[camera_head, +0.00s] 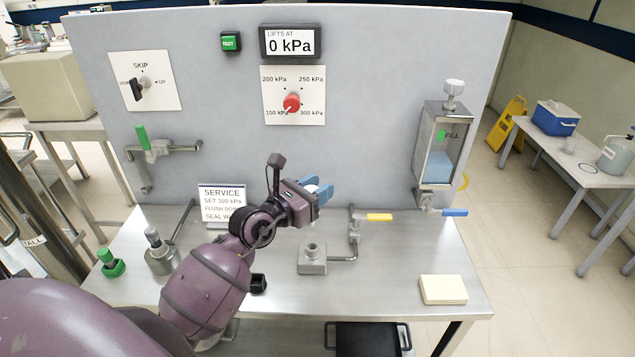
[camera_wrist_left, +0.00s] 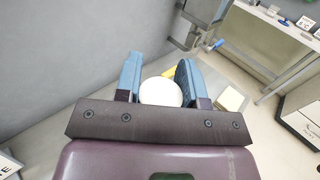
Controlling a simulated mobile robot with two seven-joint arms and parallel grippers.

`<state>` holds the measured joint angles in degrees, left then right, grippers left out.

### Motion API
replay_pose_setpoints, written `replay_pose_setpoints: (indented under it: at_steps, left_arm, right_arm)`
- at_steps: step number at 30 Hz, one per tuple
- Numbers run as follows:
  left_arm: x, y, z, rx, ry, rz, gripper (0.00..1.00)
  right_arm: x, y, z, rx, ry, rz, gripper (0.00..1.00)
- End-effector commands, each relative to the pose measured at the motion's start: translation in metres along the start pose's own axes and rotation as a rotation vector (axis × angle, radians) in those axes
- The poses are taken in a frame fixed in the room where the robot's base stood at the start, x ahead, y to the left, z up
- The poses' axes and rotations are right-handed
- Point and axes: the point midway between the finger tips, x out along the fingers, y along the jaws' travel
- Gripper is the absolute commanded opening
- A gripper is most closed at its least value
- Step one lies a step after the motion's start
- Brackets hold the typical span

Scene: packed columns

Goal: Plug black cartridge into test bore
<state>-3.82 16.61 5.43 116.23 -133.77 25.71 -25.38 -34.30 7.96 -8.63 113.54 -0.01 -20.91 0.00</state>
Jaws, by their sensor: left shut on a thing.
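My left gripper (camera_head: 318,190) is above the bench, in front of the grey panel. Its blue fingers (camera_wrist_left: 158,75) are shut on a white round-ended thing (camera_wrist_left: 160,93), seen end-on in the left wrist view; a little white shows between the fingers in the head view. I cannot tell if this is the cartridge. A grey block with a round upright socket (camera_head: 312,257), which looks like the test bore, stands on the bench below the gripper, apart from it. A small black thing (camera_head: 258,284) sits on the bench beside my left arm, partly hidden. My right gripper is not in view.
A pipe with a yellow-handled valve (camera_head: 378,217) rises behind the grey block. A tank with blue liquid (camera_head: 436,165) and a blue handle (camera_head: 454,212) is at right. A service sign (camera_head: 222,203) stands behind my arm. A cream pad (camera_head: 443,289) lies front right.

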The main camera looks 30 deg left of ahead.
Motion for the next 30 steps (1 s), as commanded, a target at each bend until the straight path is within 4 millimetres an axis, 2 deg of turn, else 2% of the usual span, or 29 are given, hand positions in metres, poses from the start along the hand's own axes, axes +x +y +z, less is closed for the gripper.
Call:
replay_pose_setpoints:
  at_steps: [13,22,30]
  left_arm:
    - [0.000,-0.001,0.000,0.000,0.000,0.000,0.11]
    - [0.000,-0.001,-0.022,0.000,0.000,-0.001,0.11]
    - [0.000,-0.001,-0.044,0.001,0.000,-0.002,0.11]
  right_arm:
    - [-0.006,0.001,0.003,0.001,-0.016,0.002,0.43]
    - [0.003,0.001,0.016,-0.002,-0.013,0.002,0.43]
    - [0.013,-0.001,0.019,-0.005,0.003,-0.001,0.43]
